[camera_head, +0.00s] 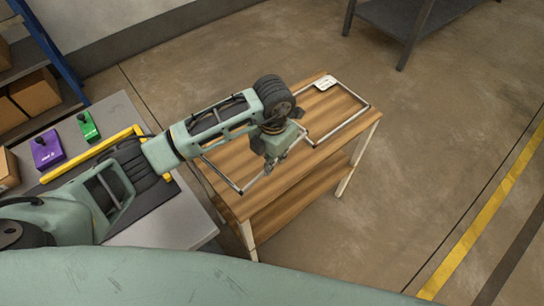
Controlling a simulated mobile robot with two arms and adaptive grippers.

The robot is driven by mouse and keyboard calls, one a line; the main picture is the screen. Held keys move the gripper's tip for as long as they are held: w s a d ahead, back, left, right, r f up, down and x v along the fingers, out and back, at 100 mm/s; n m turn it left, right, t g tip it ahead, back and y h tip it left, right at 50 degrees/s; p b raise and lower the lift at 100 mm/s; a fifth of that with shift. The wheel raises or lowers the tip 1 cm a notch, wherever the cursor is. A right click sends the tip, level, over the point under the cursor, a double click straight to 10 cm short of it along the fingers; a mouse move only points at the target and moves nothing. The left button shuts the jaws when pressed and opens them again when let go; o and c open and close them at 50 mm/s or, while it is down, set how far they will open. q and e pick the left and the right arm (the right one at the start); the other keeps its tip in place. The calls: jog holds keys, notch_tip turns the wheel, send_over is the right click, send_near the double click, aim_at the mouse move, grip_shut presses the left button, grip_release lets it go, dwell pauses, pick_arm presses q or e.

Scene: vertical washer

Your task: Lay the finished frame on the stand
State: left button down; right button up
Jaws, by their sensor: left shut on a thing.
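The finished frame (343,126) is a thin grey metal outline. It is over the top of the wooden stand (310,172); I cannot tell whether it touches the top or hangs just above it. My left gripper (270,172) is over the middle of the stand, pointing down, shut on the frame. My arm and gripper hide the frame's middle part. My right gripper is not in view.
A white card-like item (326,83) is at the stand's far corner. A grey table (105,108) at left holds a purple box (47,151), a green box (88,126) and a yellow bar (90,154). Open floor lies right of the stand.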

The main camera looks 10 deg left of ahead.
aim_at(272, 178)
pick_arm(q)
notch_tip(272, 178, down, 6)
jog(key=b, duration=0.3)
jog(key=shift+r+b, duration=0.2)
jog(key=shift+b, duration=0.1)
jog(key=shift+f+b, duration=0.4)
jog(key=shift+f, duration=0.15)
jog(key=shift+f, duration=0.1)
jog(key=c, duration=1.8)
grip_release()
jog(key=shift+c, duration=0.2)
jog(key=shift+r+p, duration=2.7)
jog(key=shift+r, duration=1.3)
